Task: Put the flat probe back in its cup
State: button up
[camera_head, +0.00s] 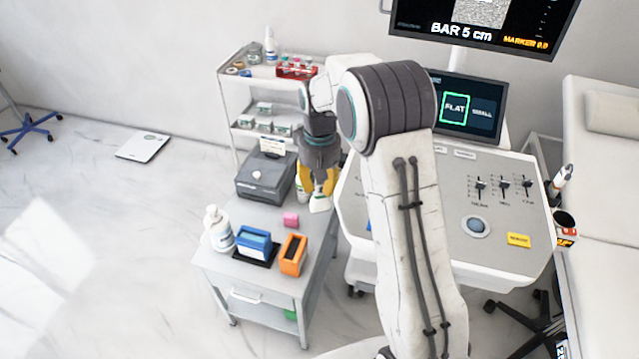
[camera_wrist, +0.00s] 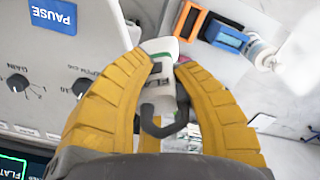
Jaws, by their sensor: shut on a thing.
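The flat probe (camera_wrist: 158,92) is white with a green band and dark lettering, and a dark cable loops from its lower end in the wrist view. My gripper (camera_head: 319,186) has its yellow fingers shut around it, one on each side. The probe's white head (camera_head: 320,204) points down below the fingers, above the cart near the console's left edge. I cannot read which cup is the flat one.
The cart (camera_head: 225,262) below my gripper holds a blue holder (camera_head: 252,241), an orange holder (camera_head: 292,256), a bottle (camera_head: 218,230), a pink block (camera_head: 291,220) and a grey printer (camera_head: 264,180). The console (camera_head: 500,220) lies right; an examination bed (camera_head: 605,180) stands beyond it.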

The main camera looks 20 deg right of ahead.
notch_tip(320, 180, up, 8)
jog(key=p, duration=0.6)
jog(key=shift+f, duration=0.1)
jog(key=w+d+f+n, duration=0.7)
jog(key=w+d+n, duration=0.2)
jog(key=d+n, duration=0.2)
jog(key=shift+w+d+f+b, duration=0.2)
jog(key=shift+d+b, duration=0.15)
jog(key=shift+d, duration=0.25)
jog(key=shift+r, duration=0.1)
